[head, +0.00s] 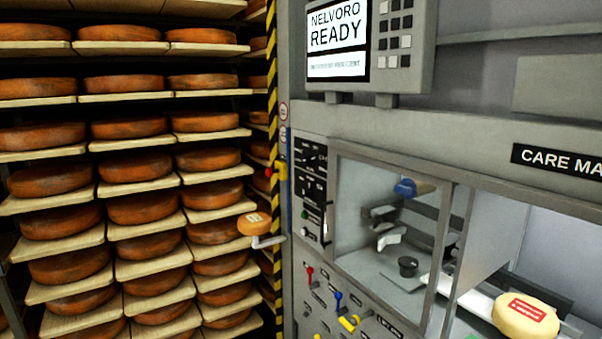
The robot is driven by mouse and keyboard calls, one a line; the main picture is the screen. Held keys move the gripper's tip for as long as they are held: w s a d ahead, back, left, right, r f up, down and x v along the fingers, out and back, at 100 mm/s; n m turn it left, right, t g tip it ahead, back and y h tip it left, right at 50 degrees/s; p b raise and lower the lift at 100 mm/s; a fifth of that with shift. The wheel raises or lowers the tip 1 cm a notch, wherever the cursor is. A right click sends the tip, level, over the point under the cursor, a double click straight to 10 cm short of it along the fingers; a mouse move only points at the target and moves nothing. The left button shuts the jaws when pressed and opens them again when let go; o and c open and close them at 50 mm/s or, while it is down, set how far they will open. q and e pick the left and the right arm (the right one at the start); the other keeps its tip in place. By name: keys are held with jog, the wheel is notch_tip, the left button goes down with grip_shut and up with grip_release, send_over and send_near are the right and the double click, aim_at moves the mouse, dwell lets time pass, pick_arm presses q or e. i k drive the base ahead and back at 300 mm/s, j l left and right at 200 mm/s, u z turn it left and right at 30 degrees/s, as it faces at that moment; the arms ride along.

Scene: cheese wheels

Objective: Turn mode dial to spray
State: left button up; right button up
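The grey care machine (460,130) fills the right side of the head view. A narrow black control panel (313,175) with small switches and markings is on its left front. Below it is a lower panel (330,275) with a red lever (310,275), a blue lever (338,299) and a yellow handle (349,323). The labels are too small to read, so I cannot tell which control is the mode dial or where it points. Neither of my grippers is in view.
A display (337,38) reads "NELVORO READY". A rack at left holds many cheese wheels on boards (140,170). A black and yellow striped post (272,90) stands between rack and machine. A pale cheese wheel with a red label (526,318) is at lower right.

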aim_at(307, 159)
jog(key=i+j, duration=0.35)
jog(key=i+j+z, duration=0.1)
jog(key=i+j, duration=0.25)
jog(key=j, duration=0.15)
jog(key=i+j, duration=0.3)
jog(key=j, duration=0.15)
jog(key=i+j+z, duration=0.1)
jog(key=i+j, duration=0.25)
jog(key=j, duration=0.1)
